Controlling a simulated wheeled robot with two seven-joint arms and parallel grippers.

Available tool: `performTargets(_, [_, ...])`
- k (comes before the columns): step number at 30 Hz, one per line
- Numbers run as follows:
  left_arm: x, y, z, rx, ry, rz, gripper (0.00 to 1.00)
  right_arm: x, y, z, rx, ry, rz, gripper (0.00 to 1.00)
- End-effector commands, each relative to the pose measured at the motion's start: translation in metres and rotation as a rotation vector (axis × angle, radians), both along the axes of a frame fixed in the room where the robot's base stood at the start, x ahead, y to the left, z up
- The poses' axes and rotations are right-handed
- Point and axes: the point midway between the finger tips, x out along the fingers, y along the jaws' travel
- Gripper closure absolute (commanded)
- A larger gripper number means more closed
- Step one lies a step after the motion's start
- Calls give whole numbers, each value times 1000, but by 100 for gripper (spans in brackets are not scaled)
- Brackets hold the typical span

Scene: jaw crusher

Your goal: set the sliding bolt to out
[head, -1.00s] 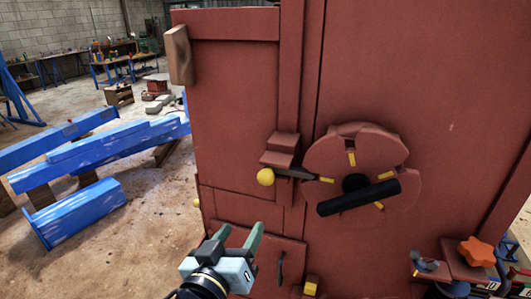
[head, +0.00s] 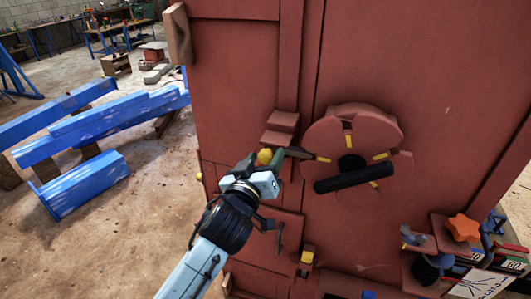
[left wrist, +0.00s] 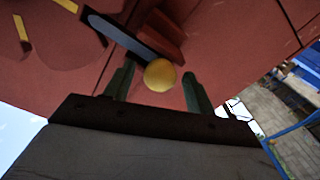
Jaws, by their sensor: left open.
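The sliding bolt (head: 298,153) is a dark flat bar beside a red block, with a yellow ball knob (head: 265,156) at its left end. Its right end reaches the edge of the round red disc (head: 345,118), which has yellow marks and a black handle bar. My left gripper (head: 262,159) is open at the knob, its fingers partly hiding it. In the left wrist view, the knob (left wrist: 161,75) sits between the two green fingers, with a visible gap on the right side; contact on the left is unclear. The bolt (left wrist: 130,37) runs up and left from it.
The red crusher wall (head: 235,75) fills the middle. An orange star knob (head: 463,228) and small fittings stand at lower right. A small yellow block (head: 308,255) sits low on the wall. Blue beams (head: 80,185) lie on the floor at left; the floor nearer me is open.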

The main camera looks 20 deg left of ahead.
Motion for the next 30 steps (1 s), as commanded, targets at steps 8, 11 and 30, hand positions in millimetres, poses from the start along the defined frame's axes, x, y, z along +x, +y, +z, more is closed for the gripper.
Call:
performTargets(8, [14,0,0,1,0,0,45,0,0,2,0,0,0,60])
performTargets(11, [14,0,0,1,0,0,45,0,0,2,0,0,0,60])
performTargets(30, [14,0,0,1,1,1,100,0,0,2,0,0,0,60])
